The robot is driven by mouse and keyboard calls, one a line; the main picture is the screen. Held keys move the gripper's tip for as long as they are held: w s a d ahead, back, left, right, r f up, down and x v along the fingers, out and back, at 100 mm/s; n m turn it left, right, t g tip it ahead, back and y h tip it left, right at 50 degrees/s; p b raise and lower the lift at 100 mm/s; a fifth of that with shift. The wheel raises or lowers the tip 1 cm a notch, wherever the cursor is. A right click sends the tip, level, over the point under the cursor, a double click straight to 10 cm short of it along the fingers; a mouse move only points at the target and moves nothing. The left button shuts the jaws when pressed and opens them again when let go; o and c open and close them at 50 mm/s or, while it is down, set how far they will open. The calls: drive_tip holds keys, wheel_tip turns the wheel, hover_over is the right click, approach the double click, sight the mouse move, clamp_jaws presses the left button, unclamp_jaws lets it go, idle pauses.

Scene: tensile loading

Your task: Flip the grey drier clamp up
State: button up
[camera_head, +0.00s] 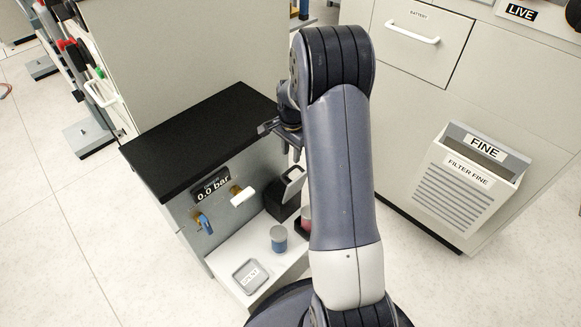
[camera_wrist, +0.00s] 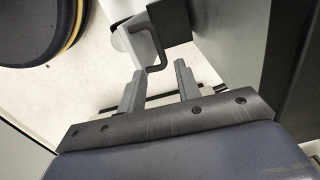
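On the front of the black-topped unit, a small dark block (camera_head: 284,205) carries a light grey looped part (camera_head: 293,181), which looks like the drier clamp. In the wrist view, a dark bent loop (camera_wrist: 163,56) and a pale grey piece (camera_wrist: 132,42) show just past my fingertips; I cannot tell exactly which part is the clamp. My gripper (camera_wrist: 159,68) is open, with a clear gap between its two grey fingers and nothing held. The loop's lower end lies near the gap; contact cannot be told. In the head view my arm partly hides the gripper and the unit's right side.
The black-topped unit (camera_head: 205,125) has a 0.0 bar display (camera_head: 212,187), a blue valve (camera_head: 205,223) and a white-handled valve (camera_head: 243,196). A FILTER FINE bin (camera_head: 465,195) is at right.

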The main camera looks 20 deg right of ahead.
sight(291, 169)
wheel_tip(291, 169, down, 6)
drive_tip(key=shift+f+b, duration=0.25)
drive_tip(key=shift+b, duration=0.5)
clamp_jaws()
drive_tip(key=shift+w+a, duration=0.1)
